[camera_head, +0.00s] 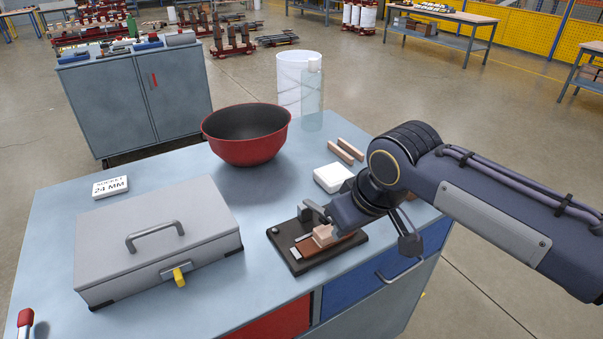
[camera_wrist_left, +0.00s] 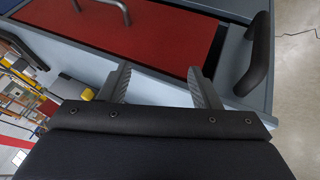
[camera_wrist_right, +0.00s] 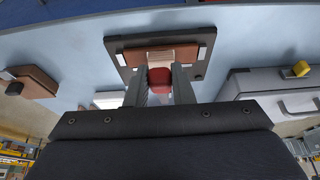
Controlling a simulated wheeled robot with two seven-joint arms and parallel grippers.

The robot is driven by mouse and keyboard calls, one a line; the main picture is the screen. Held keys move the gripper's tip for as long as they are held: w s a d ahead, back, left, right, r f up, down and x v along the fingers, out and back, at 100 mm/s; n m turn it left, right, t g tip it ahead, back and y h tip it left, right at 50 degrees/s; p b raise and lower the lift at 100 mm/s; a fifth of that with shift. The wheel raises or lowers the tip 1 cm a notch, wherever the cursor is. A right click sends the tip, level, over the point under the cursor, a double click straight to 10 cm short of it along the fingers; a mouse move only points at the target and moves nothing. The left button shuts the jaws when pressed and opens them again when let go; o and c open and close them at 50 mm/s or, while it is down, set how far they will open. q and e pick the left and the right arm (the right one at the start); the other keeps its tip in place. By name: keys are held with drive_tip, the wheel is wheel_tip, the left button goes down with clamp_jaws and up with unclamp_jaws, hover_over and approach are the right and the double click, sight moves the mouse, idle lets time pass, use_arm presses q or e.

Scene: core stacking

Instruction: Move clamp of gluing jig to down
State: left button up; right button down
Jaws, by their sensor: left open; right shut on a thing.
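The gluing jig is a dark base plate (camera_head: 285,258) on the bench's front part, with pale and brown wooden pieces (camera_head: 323,236) on it. My right gripper reaches down over the jig from the right; in the right wrist view its fingers (camera_wrist_right: 159,80) are closed about the clamp's red part (camera_wrist_right: 160,75), right beside the wooden block (camera_wrist_right: 172,57). In the head view my right arm hides most of the clamp, so its exact angle is unclear. My left gripper (camera_wrist_left: 158,84) shows only in the left wrist view, open and empty, in front of a red drawer (camera_wrist_left: 150,35).
A grey toolbox (camera_head: 150,225) with a yellow latch stands left of the jig. A red bowl (camera_head: 245,150), a clear bottle (camera_head: 312,100), a white box (camera_head: 333,177) and wooden strips (camera_head: 346,150) stand behind. A 24 MM sign (camera_head: 110,186) lies at left. Bench between toolbox and jig is clear.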

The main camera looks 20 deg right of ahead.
drive_tip(key=shift+s+f+b, duration=0.3)
drive_tip(key=shift+f, duration=0.5)
drive_tip(key=shift+s+f+b, duration=0.15)
drive_tip(key=shift+f+b, duration=0.85)
drive_tip(key=shift+f, duration=0.1)
drive_tip(key=c, duration=1.2)
unclamp_jaws()
drive_tip(key=shift+r, duration=0.2)
drive_tip(key=shift+o, duration=0.2)
drive_tip(key=shift+r, duration=0.1)
drive_tip(key=p+v, duration=0.2)
drive_tip(key=v, duration=0.5)
drive_tip(key=shift+r, duration=0.3)
drive_tip(key=shift+s+d, duration=0.1)
drive_tip(key=shift+s, duration=0.05)
